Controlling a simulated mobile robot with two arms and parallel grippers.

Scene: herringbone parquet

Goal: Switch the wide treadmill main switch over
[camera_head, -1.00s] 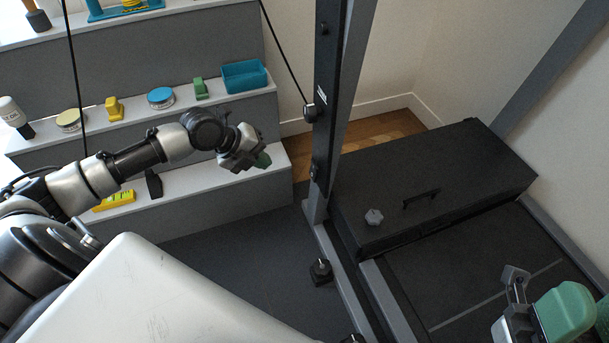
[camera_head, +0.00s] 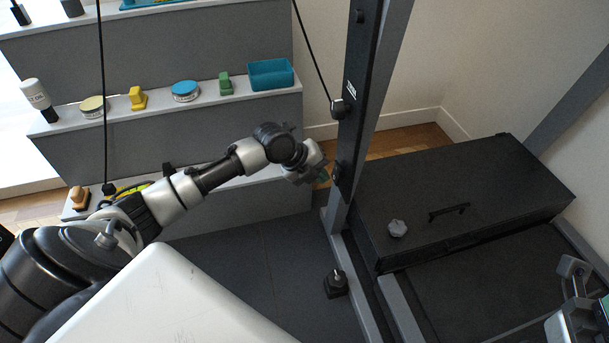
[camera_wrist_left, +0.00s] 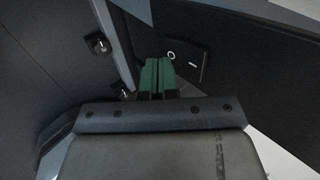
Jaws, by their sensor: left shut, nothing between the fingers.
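The treadmill has a black motor cover (camera_head: 465,185) and a dark belt (camera_head: 480,297) beside a grey upright. In the left wrist view a black rocker switch (camera_wrist_left: 193,64) with a white ring and a white bar sits on a dark panel. My left gripper (camera_head: 325,175) is close to the upright, left of the motor cover. Its green fingers (camera_wrist_left: 156,66) are shut and empty, with their tips at the switch's left part, near the ring mark. I cannot tell whether they touch it. My right gripper (camera_head: 580,290) is partly cut off at the lower right edge.
A tiered grey shelf (camera_head: 185,133) stands at the left with tins, a blue bin (camera_head: 270,76) and small blocks. A black upright (camera_head: 365,100) with a cable rises beside my left gripper.

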